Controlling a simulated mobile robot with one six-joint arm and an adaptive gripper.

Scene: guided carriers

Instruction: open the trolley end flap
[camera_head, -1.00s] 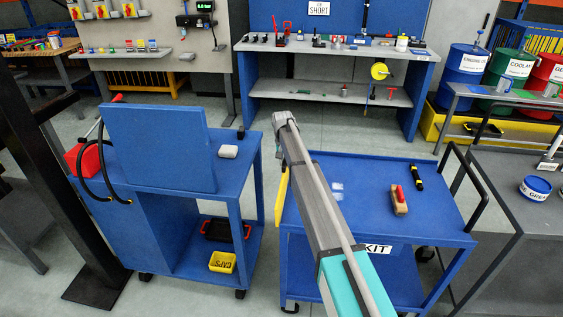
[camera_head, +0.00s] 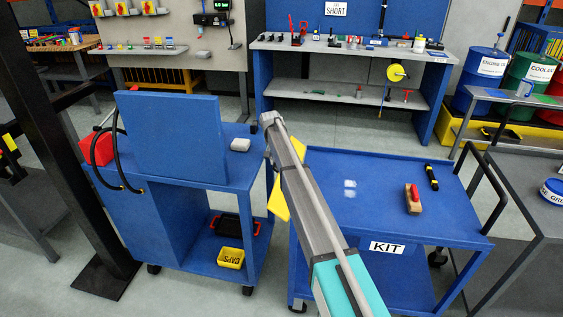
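The blue trolley (camera_head: 375,205) with the KIT label (camera_head: 386,248) stands right of centre. Its yellow end flap (camera_head: 279,200) is at its left end, partly hidden behind my arm. A yellow corner of the flap also shows above and right of the arm, near the trolley's back left corner. The flap's exact angle is hard to tell. My arm reaches up from the bottom across that end. No gripper fingers show, so I cannot see whether they touch the flap.
A second blue cart (camera_head: 215,170) with an upright panel stands close on the left, across a narrow gap. A wooden-based block with a red top (camera_head: 413,200) and a black item (camera_head: 431,177) lie on the trolley. A grey bench (camera_head: 535,205) is at right.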

